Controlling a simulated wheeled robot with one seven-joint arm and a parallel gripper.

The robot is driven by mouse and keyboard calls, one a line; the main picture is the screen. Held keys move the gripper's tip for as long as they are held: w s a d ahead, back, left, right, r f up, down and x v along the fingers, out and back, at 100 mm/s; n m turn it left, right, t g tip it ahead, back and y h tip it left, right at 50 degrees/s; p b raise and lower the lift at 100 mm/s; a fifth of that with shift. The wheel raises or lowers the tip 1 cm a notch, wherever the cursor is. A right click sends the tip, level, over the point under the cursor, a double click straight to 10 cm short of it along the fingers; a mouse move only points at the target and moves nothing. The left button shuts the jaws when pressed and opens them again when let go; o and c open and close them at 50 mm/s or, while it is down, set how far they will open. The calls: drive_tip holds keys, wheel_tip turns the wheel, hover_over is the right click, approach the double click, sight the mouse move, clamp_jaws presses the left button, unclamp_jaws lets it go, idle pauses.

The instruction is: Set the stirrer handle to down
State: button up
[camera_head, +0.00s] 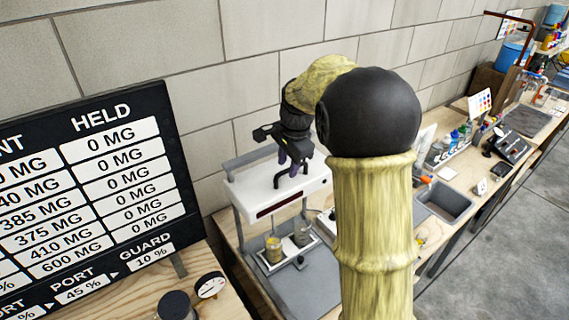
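The stirrer (262,205) is a white crosspiece on grey posts. It stands on a grey base, with jars of yellowish and grey liquid (287,240) below the crosspiece. A dark bent handle (279,181) stands up from the top of the crosspiece. My gripper (292,164) is above the crosspiece, right at the handle, pointing down. Its fingers look dark with purplish pads. The view is small and oblique, so I cannot tell whether they touch or hold the handle. My arm hides the area right of the stirrer.
A black board (95,190) with white number panels stands at the left. A dial gauge (210,285) and a dark round knob or lid (175,305) are in front of it. A sink (444,202) and several bottles are on the bench to the right. A block wall is behind.

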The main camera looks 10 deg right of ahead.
sight(287, 197)
drive_tip(key=shift+f, duration=0.5)
drive_tip(key=shift+c, duration=0.4)
drive_tip(key=shift+w, duration=0.1)
clamp_jaws()
wheel_tip(287, 197, down, 12)
drive_tip(key=b, duration=0.6)
drive_tip(key=shift+s, duration=0.25)
drive_tip(key=shift+o, duration=0.4)
unclamp_jaws()
drive_tip(key=shift+w, duration=0.15)
drive_tip(key=shift+r, duration=0.15)
